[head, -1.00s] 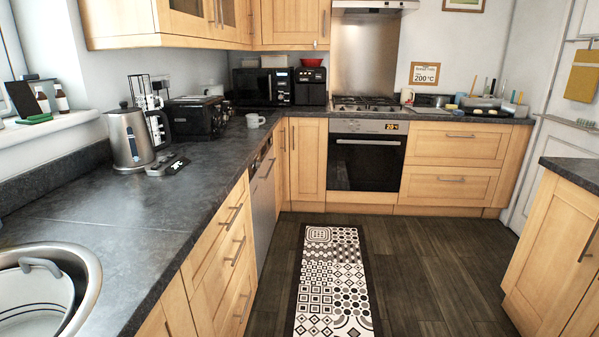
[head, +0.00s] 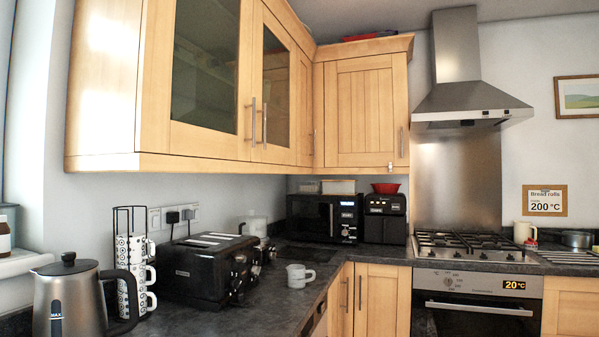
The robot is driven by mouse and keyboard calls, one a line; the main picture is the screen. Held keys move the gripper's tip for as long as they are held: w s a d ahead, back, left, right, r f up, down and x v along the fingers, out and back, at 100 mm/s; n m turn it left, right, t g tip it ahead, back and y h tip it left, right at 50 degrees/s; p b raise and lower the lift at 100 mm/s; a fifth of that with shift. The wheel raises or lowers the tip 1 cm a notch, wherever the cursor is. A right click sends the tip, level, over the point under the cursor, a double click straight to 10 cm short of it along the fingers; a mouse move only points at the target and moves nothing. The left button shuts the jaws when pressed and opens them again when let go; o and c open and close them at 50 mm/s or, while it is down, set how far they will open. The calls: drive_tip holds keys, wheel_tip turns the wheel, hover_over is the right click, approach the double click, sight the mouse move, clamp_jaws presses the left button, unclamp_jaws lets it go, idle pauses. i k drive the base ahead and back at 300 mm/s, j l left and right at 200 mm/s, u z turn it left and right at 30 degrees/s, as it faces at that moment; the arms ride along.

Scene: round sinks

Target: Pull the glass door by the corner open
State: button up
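The wall cabinet (head: 112,100) hangs at the upper left of the head view and has two glass doors in light wood frames. The glass door nearer the corner (head: 278,90) is the right one of the pair and looks shut. Its upright metal bar handle (head: 265,122) is on its left edge. The other glass door (head: 206,65) is also shut, with its handle (head: 253,122) close beside the first one. My gripper is not in view.
Below on the dark worktop (head: 285,322) stand a kettle (head: 70,300), a mug rack (head: 135,265), a black toaster (head: 205,268) and a white mug (head: 299,276). A solid-door corner cabinet (head: 360,110) adjoins the glass doors. The hood (head: 465,70) is farther right.

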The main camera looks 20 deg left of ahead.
sight(273, 55)
drive_tip(key=i+u, duration=0.1)
drive_tip(key=i, duration=0.5)
drive_tip(key=i+l+u, duration=0.1)
drive_tip(key=i, duration=0.5)
drive_tip(key=i+l+u, duration=0.1)
drive_tip(key=i, duration=0.55)
drive_tip(key=l, duration=0.1)
